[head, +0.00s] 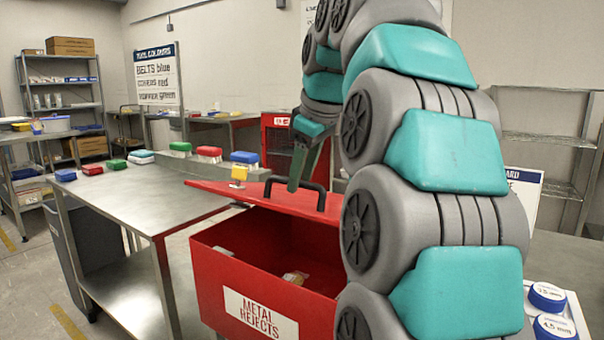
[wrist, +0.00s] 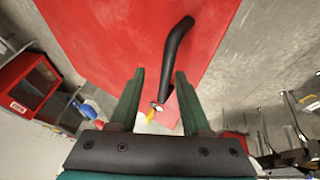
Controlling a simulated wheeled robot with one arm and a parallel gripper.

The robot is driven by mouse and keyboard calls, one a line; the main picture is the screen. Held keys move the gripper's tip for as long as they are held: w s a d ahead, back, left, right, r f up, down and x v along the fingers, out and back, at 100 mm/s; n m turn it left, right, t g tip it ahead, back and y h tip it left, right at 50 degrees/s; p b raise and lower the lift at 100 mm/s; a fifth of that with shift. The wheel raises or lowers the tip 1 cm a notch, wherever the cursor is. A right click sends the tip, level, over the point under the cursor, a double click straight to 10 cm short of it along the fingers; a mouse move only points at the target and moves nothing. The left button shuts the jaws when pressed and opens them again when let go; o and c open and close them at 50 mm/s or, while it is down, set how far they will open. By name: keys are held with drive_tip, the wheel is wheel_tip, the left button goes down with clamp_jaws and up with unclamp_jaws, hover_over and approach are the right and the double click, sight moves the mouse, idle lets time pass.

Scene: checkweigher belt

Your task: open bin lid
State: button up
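The red bin labelled "METAL REJECTS" (head: 212,285) stands in the middle of the head view. Its red lid (head: 235,192) is raised above the box, leaving a gap that shows the inside. A black bar handle (head: 318,190) is on the lid; it also shows in the wrist view (wrist: 174,55). My gripper (head: 297,183) is at the handle, with its fingers pointing down. In the wrist view my gripper (wrist: 155,85) has its fingers apart, with the near end of the handle between them. I cannot tell whether they touch it.
A small tan item (head: 295,278) lies inside the bin. A red cabinet (head: 277,140) stands behind the bin. Blue-lidded round containers (head: 547,297) sit at the lower right.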

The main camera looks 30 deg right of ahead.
drive_tip(key=shift+a+r, duration=0.1)
drive_tip(key=shift+s+r, duration=0.1)
drive_tip(key=shift+r, duration=0.25)
drive_tip(key=shift+s+r, duration=0.1)
drive_tip(key=shift+s, duration=0.15)
drive_tip(key=s, duration=1.1)
drive_tip(key=shift+s+a+b, duration=0.25)
drive_tip(key=shift+s+b, duration=0.05)
drive_tip(key=shift+s, duration=0.1)
